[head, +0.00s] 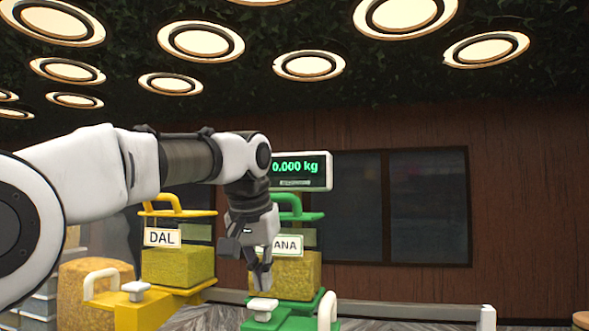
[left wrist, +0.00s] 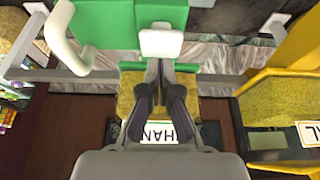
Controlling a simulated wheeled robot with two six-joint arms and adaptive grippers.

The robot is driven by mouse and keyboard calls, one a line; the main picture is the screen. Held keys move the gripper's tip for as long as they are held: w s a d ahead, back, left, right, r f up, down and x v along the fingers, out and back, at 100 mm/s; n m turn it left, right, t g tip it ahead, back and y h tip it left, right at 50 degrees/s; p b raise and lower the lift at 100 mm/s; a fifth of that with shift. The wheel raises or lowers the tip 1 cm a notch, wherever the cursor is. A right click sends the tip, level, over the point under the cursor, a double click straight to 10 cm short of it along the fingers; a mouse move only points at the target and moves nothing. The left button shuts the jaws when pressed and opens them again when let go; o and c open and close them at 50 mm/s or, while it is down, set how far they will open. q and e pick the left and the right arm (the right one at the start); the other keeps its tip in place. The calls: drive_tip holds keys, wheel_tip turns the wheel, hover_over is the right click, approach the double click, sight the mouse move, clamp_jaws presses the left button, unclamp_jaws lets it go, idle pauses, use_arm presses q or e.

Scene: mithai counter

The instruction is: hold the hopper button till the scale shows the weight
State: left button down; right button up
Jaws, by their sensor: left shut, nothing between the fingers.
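The green hopper (head: 297,290) carries a label ending in "ANA", partly hidden by my left gripper. Its white button (head: 264,305) is at its front; it also shows in the left wrist view (left wrist: 161,42). My left gripper (head: 264,284) points down, shut and empty, with its fingertips (left wrist: 160,66) right at the button. I cannot tell whether they touch it or whether it is pressed. The scale display (head: 300,170) reads 0.000 kg in green, its left edge behind my arm. My right gripper is not in view.
A yellow hopper (head: 193,289) labelled DAL stands to the left, with its own white button (head: 135,290) and white handle (head: 101,281). A white handle (head: 327,311) stands just right of the green hopper's button. A grey rail (head: 410,310) runs to the right.

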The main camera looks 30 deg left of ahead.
sight(263, 301)
use_arm(q)
drive_tip(key=shift+f+b, duration=1.5)
drive_tip(key=shift+f, duration=0.1)
drive_tip(key=shift+r, duration=0.1)
idle(1.0)
wheel_tip(263, 301, up, 3)
drive_tip(key=p, duration=0.3)
idle(2.1)
drive_tip(key=shift+f+b, duration=1.45)
drive_tip(key=shift+f, duration=0.15)
drive_tip(key=shift+r, duration=0.1)
idle(1.0)
